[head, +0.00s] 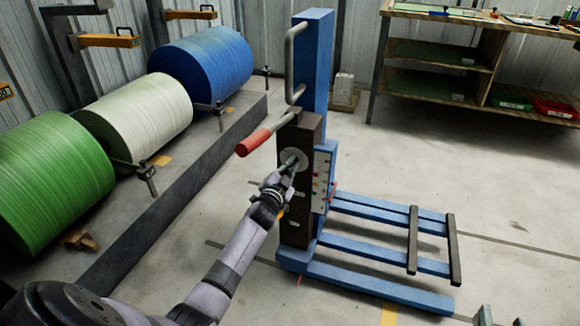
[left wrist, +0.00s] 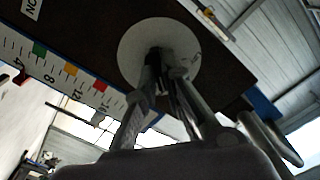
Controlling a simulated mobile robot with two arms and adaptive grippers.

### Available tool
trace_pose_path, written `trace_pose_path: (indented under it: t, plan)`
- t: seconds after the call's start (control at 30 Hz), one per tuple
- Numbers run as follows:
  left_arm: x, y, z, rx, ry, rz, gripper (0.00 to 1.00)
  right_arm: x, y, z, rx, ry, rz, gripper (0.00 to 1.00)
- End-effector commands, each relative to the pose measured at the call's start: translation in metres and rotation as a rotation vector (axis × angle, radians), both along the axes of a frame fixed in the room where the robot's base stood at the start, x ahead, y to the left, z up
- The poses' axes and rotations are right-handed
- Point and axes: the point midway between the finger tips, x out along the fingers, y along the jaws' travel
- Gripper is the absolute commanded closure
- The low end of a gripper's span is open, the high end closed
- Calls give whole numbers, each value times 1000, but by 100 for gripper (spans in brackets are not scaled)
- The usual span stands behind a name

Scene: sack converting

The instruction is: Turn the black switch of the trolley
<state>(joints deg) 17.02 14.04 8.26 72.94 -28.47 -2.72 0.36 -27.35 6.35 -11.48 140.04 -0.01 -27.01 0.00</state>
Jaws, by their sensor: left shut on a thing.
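The blue trolley (head: 317,62) stands upright in the middle of the head view, with a dark panel (head: 296,222) on its mast. A pale round disc (head: 301,155) sits on that panel and also shows in the left wrist view (left wrist: 134,42). My left gripper (head: 285,172) is at the disc, its fingers shut on the black switch (left wrist: 154,57) at the disc's middle. The fingers hide most of the switch. My right gripper (head: 502,318) shows only two fingertips at the bottom right edge, spread apart and empty, far from the trolley.
A red-handled lever (head: 253,143) juts left from the mast above my left gripper. A scale strip (head: 321,180) runs beside the panel. Blue forks (head: 385,256) reach right, low over the floor. Green, white and blue rolls (head: 205,62) line the left; shelves (head: 440,52) stand behind.

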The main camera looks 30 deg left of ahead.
Motion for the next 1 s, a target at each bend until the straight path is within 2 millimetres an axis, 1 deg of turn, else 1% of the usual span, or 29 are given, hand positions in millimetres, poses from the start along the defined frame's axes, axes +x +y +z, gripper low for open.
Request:
trace_pose_path:
  t: [0.3, 0.8, 0.83, 1.0]
  plan:
    - [0, -1, 0, 104, 25, -1, 100, 0, 0, -1, -2, 8, -1, 60]
    - [0, -1, 0, 121, 29, -1, 100, 0, 0, -1, -2, 8, -1, 60]
    - [0, -1, 0, 121, 29, -1, 90, 0, 0, -1, -2, 8, -1, 60]
    - [0, -1, 0, 120, 29, -1, 79, 0, 0, -1, -2, 8, -1, 60]
